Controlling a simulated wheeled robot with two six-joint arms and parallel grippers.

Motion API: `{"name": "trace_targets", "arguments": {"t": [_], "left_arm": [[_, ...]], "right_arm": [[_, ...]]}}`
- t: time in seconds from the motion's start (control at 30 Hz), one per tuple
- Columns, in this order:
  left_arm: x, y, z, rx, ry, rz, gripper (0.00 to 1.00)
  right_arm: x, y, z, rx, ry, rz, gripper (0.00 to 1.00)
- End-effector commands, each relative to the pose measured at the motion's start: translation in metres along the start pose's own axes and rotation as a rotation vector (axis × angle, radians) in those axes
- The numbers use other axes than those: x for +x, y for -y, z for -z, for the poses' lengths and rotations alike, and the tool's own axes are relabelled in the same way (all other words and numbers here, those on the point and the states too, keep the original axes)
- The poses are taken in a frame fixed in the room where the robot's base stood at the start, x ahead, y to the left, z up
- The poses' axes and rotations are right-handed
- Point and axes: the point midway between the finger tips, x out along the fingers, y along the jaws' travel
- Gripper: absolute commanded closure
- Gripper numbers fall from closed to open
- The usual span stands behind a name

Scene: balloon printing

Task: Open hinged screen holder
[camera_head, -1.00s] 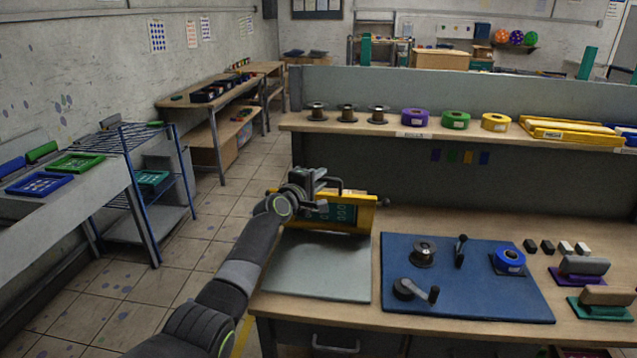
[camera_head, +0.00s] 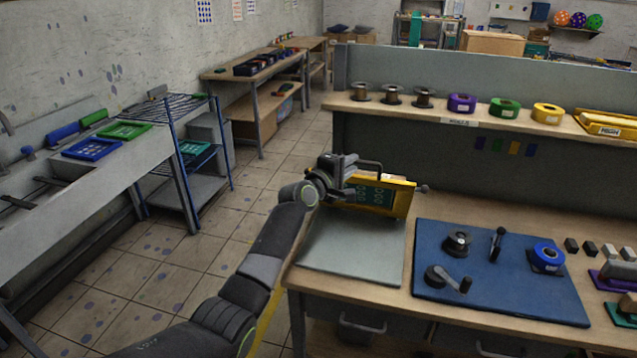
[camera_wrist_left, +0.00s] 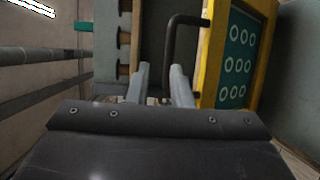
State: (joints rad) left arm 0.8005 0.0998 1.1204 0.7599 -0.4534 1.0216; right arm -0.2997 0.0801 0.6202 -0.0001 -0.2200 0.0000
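The hinged screen holder (camera_head: 405,202) is a yellow frame with a green panel of pale rings. It stands raised and steeply tilted at the back of the grey base plate (camera_head: 350,252). Its dark bracket-shaped handle (camera_head: 370,163) sticks out toward my left gripper (camera_head: 352,190). In the left wrist view, the frame (camera_wrist_left: 208,65) is right of the gripper (camera_wrist_left: 161,80). The fingers are apart, with a visible gap. The handle's bar (camera_wrist_left: 169,55) runs down toward that gap; contact is unclear. My right gripper is out of view.
A blue mat (camera_head: 480,305) with reels and a crank lies to the right on the bench. A shelf (camera_head: 440,116) with spools and tape rolls runs behind. The grey base plate is bare in front of the holder.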

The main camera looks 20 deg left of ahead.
Motion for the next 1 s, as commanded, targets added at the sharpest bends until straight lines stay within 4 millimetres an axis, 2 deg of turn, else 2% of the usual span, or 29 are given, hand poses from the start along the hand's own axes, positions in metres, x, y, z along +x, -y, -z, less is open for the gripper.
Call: {"name": "trace_targets", "arguments": {"t": [0.33, 0.7, 1.0], "left_arm": [[-0.046, 0.003, 0.000, 0.000, -0.002, 0.004, 0.80], [-0.099, 0.004, 0.001, 0.001, -0.002, 0.005, 0.80], [-0.126, 0.003, 0.001, 0.000, -0.002, 0.005, 0.80]], "right_arm": [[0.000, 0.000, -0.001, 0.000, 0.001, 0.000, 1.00], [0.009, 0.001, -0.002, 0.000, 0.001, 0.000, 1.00], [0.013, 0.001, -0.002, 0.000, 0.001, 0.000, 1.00]]}}
